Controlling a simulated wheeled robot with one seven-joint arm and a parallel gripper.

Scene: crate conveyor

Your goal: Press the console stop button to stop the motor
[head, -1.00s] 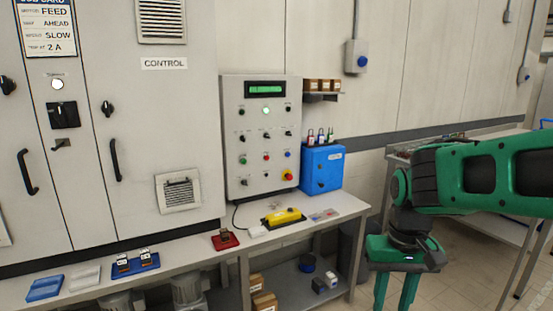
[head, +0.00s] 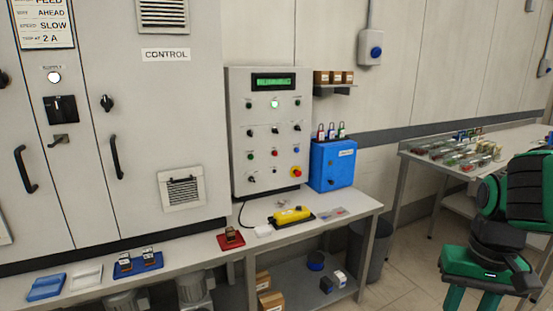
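The grey console (head: 238,130) stands on the bench against the wall, with several small buttons and knobs. Its green display (head: 273,81) is lit, but its text is too small to read. A white-green lamp (head: 274,104) glows below it. A small red button (head: 274,153) sits between a green button (head: 250,155) and a blue one (head: 297,150). A red mushroom button on yellow (head: 296,172) is at the lower right. Labels are unreadable. My gripper (head: 485,301) is at the lower right, far from the console, pointing down, its fingers apart and their tips cut off.
A blue box (head: 320,168) with padlocks on top stands right of the console. A yellow pendant (head: 292,214) lies on the bench (head: 348,219) in front. A table with parts (head: 408,157) stands at the right behind my arm. Floor shows between the bench and my arm.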

